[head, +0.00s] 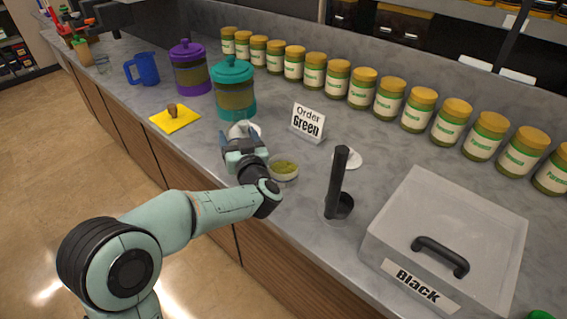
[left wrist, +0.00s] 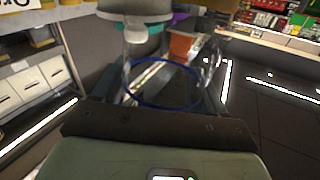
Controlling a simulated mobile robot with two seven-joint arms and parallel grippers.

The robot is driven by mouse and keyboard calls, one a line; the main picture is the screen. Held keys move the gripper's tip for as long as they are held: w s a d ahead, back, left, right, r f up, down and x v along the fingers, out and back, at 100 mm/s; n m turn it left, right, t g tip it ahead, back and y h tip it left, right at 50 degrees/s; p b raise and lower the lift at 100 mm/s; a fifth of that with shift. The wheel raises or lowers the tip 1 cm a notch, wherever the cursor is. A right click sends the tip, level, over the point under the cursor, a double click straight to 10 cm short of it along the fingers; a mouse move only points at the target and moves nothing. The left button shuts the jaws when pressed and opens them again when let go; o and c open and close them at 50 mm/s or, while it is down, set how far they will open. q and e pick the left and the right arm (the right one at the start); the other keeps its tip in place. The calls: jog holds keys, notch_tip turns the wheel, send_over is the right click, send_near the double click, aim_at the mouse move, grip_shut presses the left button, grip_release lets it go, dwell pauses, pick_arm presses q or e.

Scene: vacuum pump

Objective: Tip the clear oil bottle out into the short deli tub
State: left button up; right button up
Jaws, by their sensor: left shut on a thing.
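My left gripper (head: 244,138) is shut on a clear vessel, which I take for the clear oil bottle (head: 241,129), and holds it by the counter's front side. In the left wrist view the clear vessel (left wrist: 165,85) lies between the fingers, see-through with a blue ring; I cannot make out its contents. A short round tub (head: 284,168) with green contents stands on the counter just right of the gripper, partly behind my wrist. My right gripper is not in view.
A teal-lidded jar (head: 234,88) stands close behind the gripper, beside a purple-lidded jar (head: 190,68). Several yellow-lidded jars line the back.

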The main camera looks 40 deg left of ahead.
pick_arm(q)
jog(key=shift+r+m+t, duration=0.2)
jog(key=shift+m+t, duration=0.1)
jog(key=shift+m, duration=1.3)
jog(key=shift+w+d+f+m+t+y, duration=0.1)
jog(key=shift+m+t, duration=0.05)
jog(key=shift+m, duration=0.45)
jog(key=shift+w+d+m+t+y, duration=0.1)
jog(key=shift+m+t, duration=0.1)
jog(key=shift+m, duration=0.4)
jog(key=shift+w+d+f+m+t+y, duration=0.1)
jog(key=shift+m+t, duration=0.05)
jog(key=shift+m, duration=0.45)
jog(key=shift+s+a+r+m+p, duration=0.2)
jog(key=shift+r+m+p, duration=0.25)
jog(key=shift+m+p, duration=0.1)
jog(key=shift+s+a+r+m+t+p, duration=0.1)
jog(key=shift+r+m+t+p, duration=0.15)
jog(key=shift+m, duration=0.35)
jog(key=shift+s+a+r+m+t+p, duration=0.15)
jog(key=shift+m+t+p, duration=0.15)
jog(key=shift+m, duration=0.55)
jog(key=shift+s+a+f+m, duration=0.1)
jog(key=shift+a+f+m, duration=0.05)
jog(key=shift+m, duration=0.15)
jog(key=shift+f+t, duration=0.1)
jog(key=shift+t, duration=0.15)
jog(key=shift+s+f+m, duration=0.1)
jog(key=shift+m, duration=0.3)
